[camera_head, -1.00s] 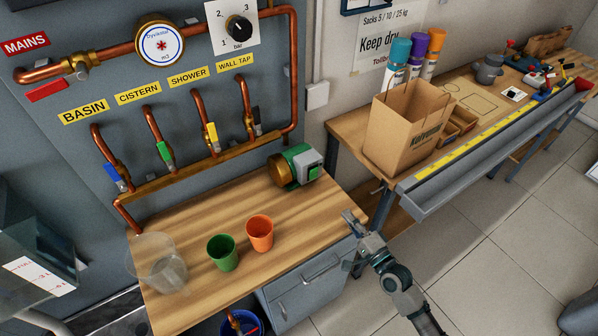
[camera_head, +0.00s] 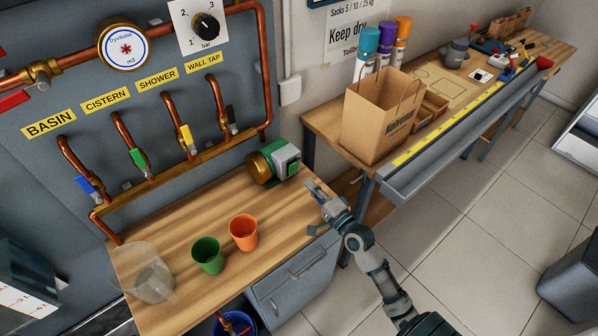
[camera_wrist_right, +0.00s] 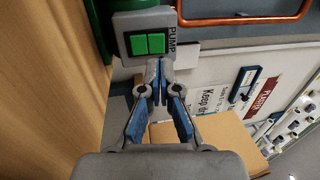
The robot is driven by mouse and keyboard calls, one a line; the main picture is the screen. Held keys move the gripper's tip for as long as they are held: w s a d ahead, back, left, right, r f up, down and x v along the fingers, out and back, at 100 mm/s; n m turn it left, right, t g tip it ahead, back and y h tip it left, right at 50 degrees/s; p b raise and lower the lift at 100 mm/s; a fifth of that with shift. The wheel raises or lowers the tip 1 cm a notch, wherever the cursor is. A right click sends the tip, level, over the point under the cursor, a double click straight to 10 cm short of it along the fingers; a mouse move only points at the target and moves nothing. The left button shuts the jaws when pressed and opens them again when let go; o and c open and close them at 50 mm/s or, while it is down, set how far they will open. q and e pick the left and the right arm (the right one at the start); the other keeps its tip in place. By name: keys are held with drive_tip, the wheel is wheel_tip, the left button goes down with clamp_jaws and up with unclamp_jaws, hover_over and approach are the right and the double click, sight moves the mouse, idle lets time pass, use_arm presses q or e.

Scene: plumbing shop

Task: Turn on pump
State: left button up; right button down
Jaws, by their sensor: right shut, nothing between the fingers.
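The pump (camera_head: 272,163), with a brass front, a green body and a grey switch box, sits at the back right of the wooden bench. In the right wrist view its grey box is marked PUMP and carries a green two-part switch (camera_wrist_right: 147,44). My right gripper (camera_head: 310,186) is at the bench's right edge, in front and to the right of the pump. In the right wrist view its blue-padded fingertips (camera_wrist_right: 158,66) are together and empty, just below the switch in the picture; I cannot tell whether they touch the box. My left gripper is not in view.
A green cup (camera_head: 208,255), an orange cup (camera_head: 243,232) and a clear jug (camera_head: 150,280) stand on the bench (camera_head: 190,222). Copper pipes with valves line the wall behind. A paper bag (camera_head: 375,125) stands on the workbench to the right.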

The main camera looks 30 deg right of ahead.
sight(294, 166)
drive_tip(key=w, duration=0.4)
drive_tip(key=shift+w+r, duration=0.25)
drive_tip(key=shift+w, duration=0.1)
drive_tip(key=shift+w+r, duration=0.1)
drive_tip(key=shift+w, duration=0.6)
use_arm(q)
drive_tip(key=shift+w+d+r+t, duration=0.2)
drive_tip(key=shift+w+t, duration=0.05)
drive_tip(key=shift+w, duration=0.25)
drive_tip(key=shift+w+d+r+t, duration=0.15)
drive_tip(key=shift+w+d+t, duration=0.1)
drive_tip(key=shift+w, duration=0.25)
use_arm(e)
drive_tip(key=shift+a, duration=0.1)
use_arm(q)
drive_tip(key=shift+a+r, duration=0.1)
use_arm(e)
drive_tip(key=shift+r, duration=0.1)
